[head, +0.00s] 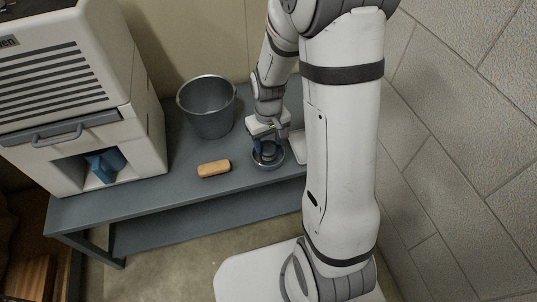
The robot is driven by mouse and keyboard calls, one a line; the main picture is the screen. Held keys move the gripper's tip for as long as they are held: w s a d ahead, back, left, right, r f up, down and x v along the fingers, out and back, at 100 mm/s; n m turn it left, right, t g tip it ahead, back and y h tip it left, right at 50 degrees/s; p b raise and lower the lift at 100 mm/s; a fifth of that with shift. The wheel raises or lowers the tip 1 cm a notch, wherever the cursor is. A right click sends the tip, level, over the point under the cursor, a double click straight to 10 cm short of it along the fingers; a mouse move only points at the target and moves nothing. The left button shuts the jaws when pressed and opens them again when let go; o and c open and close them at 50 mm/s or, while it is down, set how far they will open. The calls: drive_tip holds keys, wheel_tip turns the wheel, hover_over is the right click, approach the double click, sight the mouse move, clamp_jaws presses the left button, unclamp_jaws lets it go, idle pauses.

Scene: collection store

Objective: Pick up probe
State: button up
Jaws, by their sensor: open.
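No thing in the head view is clearly recognisable as the probe. My gripper (268,147) is open and points down over a small round metal bowl (268,166) on the grey bench. Its fingertips are at or just inside the bowl's rim. The fingers and wrist hide most of the bowl's inside, so I cannot tell what lies in it or whether the fingers touch anything.
A tan block (214,168) lies on the bench (150,199) left of the bowl. A grey bucket (207,112) stands behind it. A white vented machine (75,90) with a blue piece (106,166) in its opening fills the left. A block wall (450,150) bounds the right.

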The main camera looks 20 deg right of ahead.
sight(267, 148)
wheel_tip(267, 148, down, 4)
drive_tip(key=shift+w+a+r+b, duration=0.1)
drive_tip(key=shift+w+b, duration=0.05)
drive_tip(key=shift+b, duration=0.65)
drive_tip(key=shift+c, duration=0.4)
drive_tip(key=c, duration=0.6)
drive_tip(key=shift+r, duration=0.1)
drive_tip(key=shift+c, duration=0.2)
